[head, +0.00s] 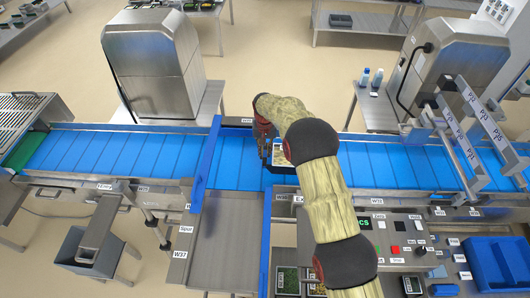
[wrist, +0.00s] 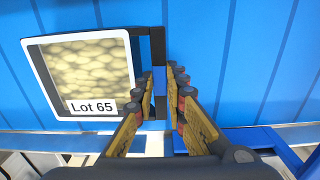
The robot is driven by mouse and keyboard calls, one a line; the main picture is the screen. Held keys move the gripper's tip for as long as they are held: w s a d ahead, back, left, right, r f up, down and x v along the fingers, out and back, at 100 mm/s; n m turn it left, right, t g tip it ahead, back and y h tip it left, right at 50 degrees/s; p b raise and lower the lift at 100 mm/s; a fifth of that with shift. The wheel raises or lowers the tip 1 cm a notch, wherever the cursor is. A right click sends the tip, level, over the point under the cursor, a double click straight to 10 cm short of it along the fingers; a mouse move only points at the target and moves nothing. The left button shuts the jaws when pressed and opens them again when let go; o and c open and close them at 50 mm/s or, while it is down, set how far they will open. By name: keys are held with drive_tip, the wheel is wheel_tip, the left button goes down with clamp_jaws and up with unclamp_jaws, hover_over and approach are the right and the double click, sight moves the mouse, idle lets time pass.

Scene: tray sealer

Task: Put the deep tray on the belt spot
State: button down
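The deep tray (wrist: 88,72) has a pale rim, potato-like yellowish contents under a film and a "Lot 65" label. It is over the blue belt and also shows beside my gripper in the head view (head: 279,155). A dark handle-like bar (wrist: 158,45) stands off its right side in the wrist view. My gripper (wrist: 164,82) has its fingers on either side of this bar. It also shows in the head view (head: 264,145), at the left edge of the tray. Whether the fingers press on the bar is not clear. I cannot pick out a marked belt spot.
The blue belt (head: 100,152) runs across the scene, with a raised blue rail (head: 206,150) crossing it left of my gripper. A metal chute (head: 222,230) lies in front. A control panel (head: 395,240) stands front right, and metal brackets (head: 462,130) overhang the belt at right.

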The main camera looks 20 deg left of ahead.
drive_tip(key=c, duration=1.7)
unclamp_jaws()
drive_tip(key=shift+c, duration=0.2)
drive_tip(key=shift+c, duration=0.4)
drive_tip(key=shift+c, duration=1.2)
drive_tip(key=shift+r+p, duration=0.95)
drive_tip(key=shift+r, duration=2.55)
